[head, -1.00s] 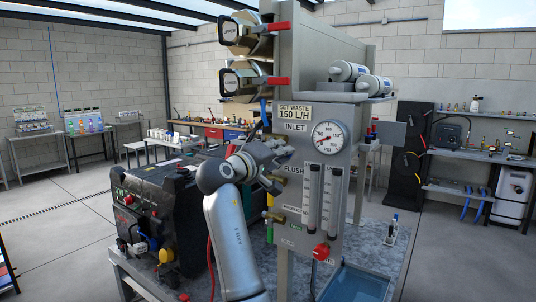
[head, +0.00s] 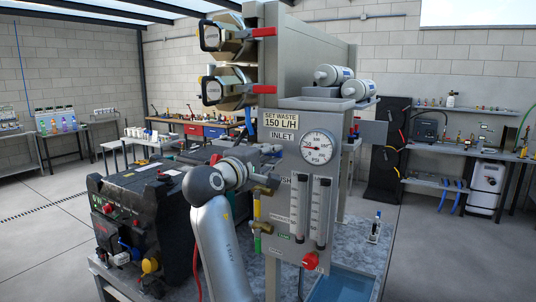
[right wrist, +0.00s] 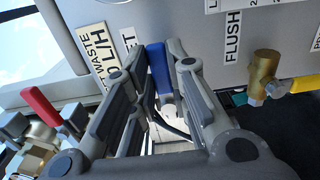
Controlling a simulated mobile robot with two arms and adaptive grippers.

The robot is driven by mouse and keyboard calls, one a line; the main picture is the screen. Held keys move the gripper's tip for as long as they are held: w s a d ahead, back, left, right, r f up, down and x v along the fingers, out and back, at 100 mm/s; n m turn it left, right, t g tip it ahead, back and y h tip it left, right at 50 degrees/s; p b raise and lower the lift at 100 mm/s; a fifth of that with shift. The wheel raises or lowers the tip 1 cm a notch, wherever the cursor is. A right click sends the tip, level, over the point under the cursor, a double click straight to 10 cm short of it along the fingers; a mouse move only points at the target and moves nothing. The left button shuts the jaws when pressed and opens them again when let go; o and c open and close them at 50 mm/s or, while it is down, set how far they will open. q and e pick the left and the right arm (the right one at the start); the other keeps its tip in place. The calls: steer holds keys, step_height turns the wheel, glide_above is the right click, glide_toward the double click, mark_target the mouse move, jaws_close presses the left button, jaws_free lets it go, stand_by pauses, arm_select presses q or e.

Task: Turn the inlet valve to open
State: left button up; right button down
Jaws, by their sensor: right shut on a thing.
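The inlet valve's blue handle (right wrist: 159,70) stands between the finger pads of my right gripper (right wrist: 163,58) in the right wrist view, beside the partly covered INLET label (right wrist: 128,42). The gripper is shut on this handle. In the head view a blue handle tip (head: 248,119) shows left of the INLET label (head: 280,136). My right gripper (head: 250,160) is in front of the grey panel's left edge, with its fingers hard to make out. The inlet valve's body is hidden. My left gripper is not in view.
The flush valve has a brass body (right wrist: 263,72) and yellow handle (head: 257,208), close to the gripper. Red-handled valves (head: 264,32) are above. A gauge (head: 318,147) and flow tubes (head: 320,210) are on the panel. A black machine (head: 140,215) stands at left.

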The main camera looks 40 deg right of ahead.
steer(key=c, duration=1.7)
jaws_free()
steer(key=shift+r, duration=0.15)
steer(key=shift+c, duration=0.2)
steer(key=o, duration=0.4)
steer(key=shift+d, duration=0.1)
steer(key=shift+c, duration=0.2)
steer(key=v, duration=1.2)
steer(key=shift+f, duration=0.25)
